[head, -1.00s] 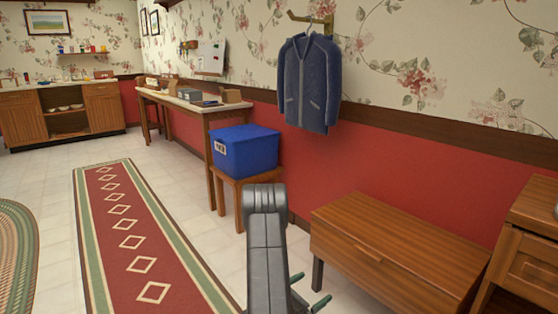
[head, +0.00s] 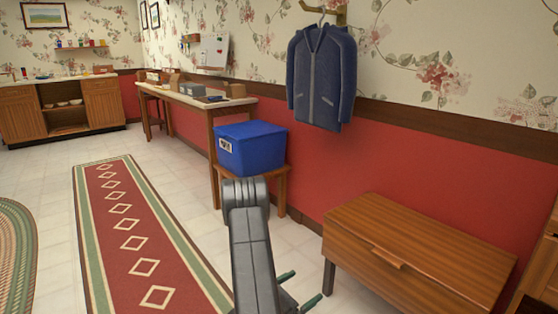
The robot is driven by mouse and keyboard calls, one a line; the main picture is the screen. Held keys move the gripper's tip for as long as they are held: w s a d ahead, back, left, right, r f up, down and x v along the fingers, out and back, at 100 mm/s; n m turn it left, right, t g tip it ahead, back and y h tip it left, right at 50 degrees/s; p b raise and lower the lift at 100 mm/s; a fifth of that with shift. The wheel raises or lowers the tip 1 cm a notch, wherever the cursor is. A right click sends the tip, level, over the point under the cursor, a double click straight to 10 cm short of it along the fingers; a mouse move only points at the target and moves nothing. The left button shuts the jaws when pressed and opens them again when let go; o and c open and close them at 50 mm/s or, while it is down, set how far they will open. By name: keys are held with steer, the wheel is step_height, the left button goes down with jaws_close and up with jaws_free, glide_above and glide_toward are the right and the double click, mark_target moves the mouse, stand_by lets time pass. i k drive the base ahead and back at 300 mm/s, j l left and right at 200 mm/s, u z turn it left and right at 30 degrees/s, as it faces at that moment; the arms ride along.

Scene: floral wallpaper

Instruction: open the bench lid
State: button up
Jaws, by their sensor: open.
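The wooden bench (head: 400,277) stands against the red wall at the lower right. Its brown lid (head: 425,236) lies flat and closed on the body. A small light wooden handle (head: 388,258) sticks out at the lid's front edge. My gripper (head: 307,285) shows at the bottom, left of the bench, with two green-tipped fingers spread apart. It is empty and apart from the bench and handle. My dark grey arm hides the rest of the gripper.
A blue bin (head: 252,150) sits on a small wooden stool (head: 281,186) behind my arm. A long table (head: 190,99) runs along the wall. A blue jacket (head: 321,77) hangs above. A wooden cabinet (head: 540,272) is cut off at right. A red runner (head: 125,240) covers free floor at left.

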mark_target(477, 271)
steer(key=i+j, duration=0.45)
steer(key=i+j+z, duration=0.15)
steer(key=z, duration=1.6)
steer(key=k, duration=0.1)
steer(key=k+l+u, duration=0.1)
steer(key=k+l, duration=0.1)
